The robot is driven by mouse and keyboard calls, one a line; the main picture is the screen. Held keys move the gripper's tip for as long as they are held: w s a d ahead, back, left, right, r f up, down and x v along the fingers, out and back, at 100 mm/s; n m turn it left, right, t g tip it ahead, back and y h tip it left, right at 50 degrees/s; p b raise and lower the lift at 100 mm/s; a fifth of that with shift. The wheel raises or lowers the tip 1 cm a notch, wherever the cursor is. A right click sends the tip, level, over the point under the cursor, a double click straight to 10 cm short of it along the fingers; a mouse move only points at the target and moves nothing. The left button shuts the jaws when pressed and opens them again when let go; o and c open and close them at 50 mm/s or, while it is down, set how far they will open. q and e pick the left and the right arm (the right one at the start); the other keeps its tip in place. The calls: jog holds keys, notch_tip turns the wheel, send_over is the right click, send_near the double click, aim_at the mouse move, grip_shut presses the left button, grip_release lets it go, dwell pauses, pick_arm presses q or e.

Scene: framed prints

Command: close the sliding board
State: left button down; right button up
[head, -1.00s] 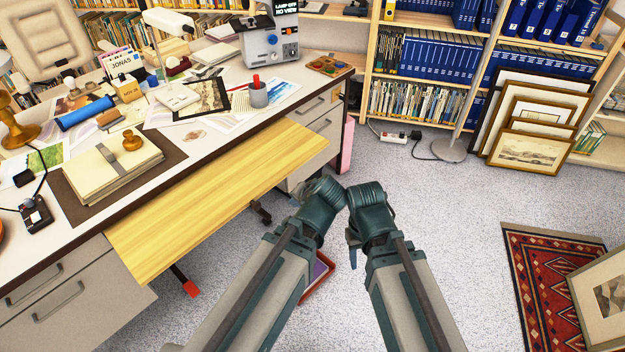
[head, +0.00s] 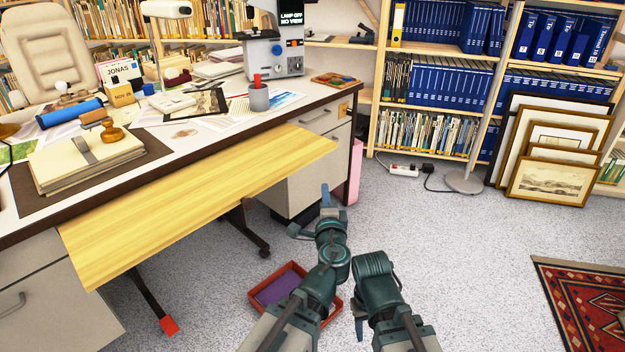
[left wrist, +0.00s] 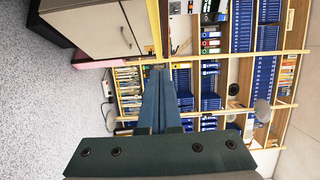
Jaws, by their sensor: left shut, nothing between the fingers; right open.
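The sliding board (head: 200,195) is a long pale-yellow wooden panel. It sticks out from under the front edge of the desk top (head: 215,142), in front of the drawers. In the left wrist view a thin yellow strip (left wrist: 155,28), seemingly the board's edge, shows beyond the fingertips. My left gripper (head: 325,190) is shut and empty, just off the board's right end and apparently apart from it. Its closed fingers also show in the left wrist view (left wrist: 159,72). My right gripper (head: 359,322) is low over the floor, away from the board; its fingers are mostly hidden.
A red tray (head: 256,304) lies on the floor beside my left arm. The drawer cabinet (head: 300,165) stands under the desk's right part. A lamp stand (head: 464,181) and framed prints (head: 550,180) stand at the right. Grey floor between is clear.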

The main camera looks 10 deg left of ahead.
pick_arm(q)
send_near(312, 158)
jog(key=w+d, duration=0.2)
jog(key=w, duration=0.2)
jog(key=a, duration=0.1)
jog(key=w+a, duration=0.1)
jog(key=shift+a, duration=0.3)
jog(key=shift+w+a, duration=0.3)
jog(key=shift+a, duration=0.05)
